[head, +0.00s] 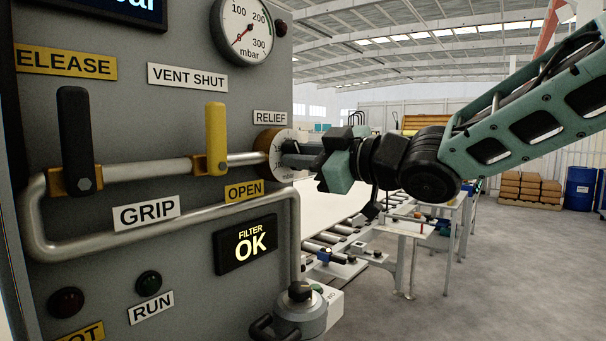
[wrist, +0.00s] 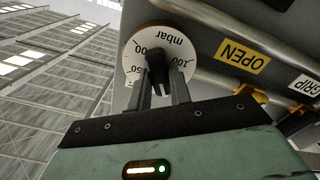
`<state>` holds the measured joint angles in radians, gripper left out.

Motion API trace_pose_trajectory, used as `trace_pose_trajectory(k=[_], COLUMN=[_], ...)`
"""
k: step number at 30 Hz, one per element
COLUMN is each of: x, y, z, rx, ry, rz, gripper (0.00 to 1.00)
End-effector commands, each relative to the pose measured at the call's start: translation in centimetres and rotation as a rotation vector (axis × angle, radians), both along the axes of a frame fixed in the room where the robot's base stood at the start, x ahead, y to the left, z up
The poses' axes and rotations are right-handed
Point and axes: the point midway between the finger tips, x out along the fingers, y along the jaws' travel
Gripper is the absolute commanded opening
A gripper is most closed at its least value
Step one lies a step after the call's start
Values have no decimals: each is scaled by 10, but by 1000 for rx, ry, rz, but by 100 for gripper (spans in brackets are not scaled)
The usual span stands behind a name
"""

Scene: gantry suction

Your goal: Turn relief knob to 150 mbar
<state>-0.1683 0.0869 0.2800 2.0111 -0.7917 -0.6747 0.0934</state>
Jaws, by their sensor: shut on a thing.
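The relief knob (wrist: 157,68) is a black grip on a round white dial (wrist: 133,64) with mbar numerals, which appear upside down in the wrist view. In the head view the dial (head: 272,142) sits at the panel's right edge under the RELIEF label (head: 270,117). My gripper (head: 292,153) reaches in from the right and is shut on the knob. Its two fingers stand on either side of the knob in the wrist view (wrist: 162,92). The fingers hide part of the dial. I cannot tell the exact setting of the knob.
A yellow lever (head: 215,138) and a black lever (head: 76,140) stick out left of the knob. A pipe (head: 150,221) runs below. The FILTER display (head: 246,243) reads OK. Open floor lies right.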

Motion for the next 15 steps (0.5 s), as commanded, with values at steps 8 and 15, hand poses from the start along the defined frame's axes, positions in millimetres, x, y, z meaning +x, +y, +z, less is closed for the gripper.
trace_pose_trajectory(k=[8, 15], x=[-1, -1], y=[0, 0], z=[-5, -4], rx=[-148, -241], ry=[-190, -309], rz=[-1, -1], gripper=[0, 0])
